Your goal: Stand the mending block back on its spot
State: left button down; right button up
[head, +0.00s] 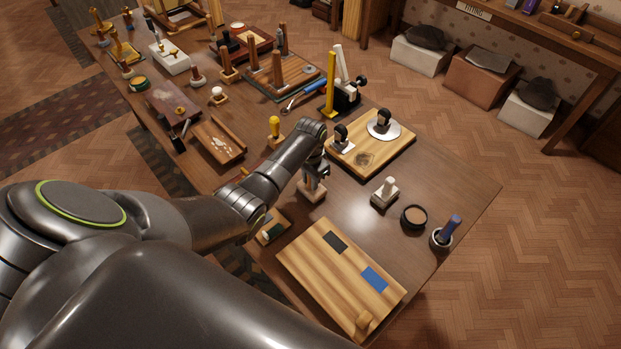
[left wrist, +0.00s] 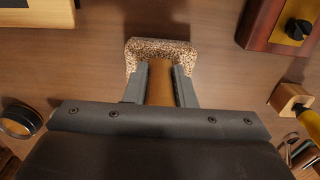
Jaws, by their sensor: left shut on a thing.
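My left gripper (head: 314,179) is shut on a block with a pale speckled base (head: 311,194), which I take to be the mending block. In the left wrist view the fingers (left wrist: 160,88) close on its brown wooden handle, with the speckled base (left wrist: 161,49) beyond them. The block looks upright over the table, low down; I cannot tell whether it touches the wood. A light wooden board (head: 312,262) with a dark patch (head: 335,242) and a blue patch (head: 374,278) lies nearer. I cannot tell which place is the block's spot. My right gripper is out of view.
A board with a round metal plate (head: 378,134) lies behind the gripper. A pale block (head: 385,192), a round dark tin (head: 413,216) and a cup with a blue handle (head: 445,236) stand right. A yellow-handled tool (head: 275,128) stands behind. Bare table (head: 345,212) lies between.

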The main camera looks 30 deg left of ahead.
pick_arm(q)
jog(key=shift+f+b, duration=0.4)
jog(key=shift+f, duration=0.2)
jog(key=c, duration=1.1)
grip_release()
notch_tip(320, 180, up, 6)
jog(key=p, duration=0.6)
jog(key=shift+f, duration=0.1)
jog(key=shift+r, duration=1.1)
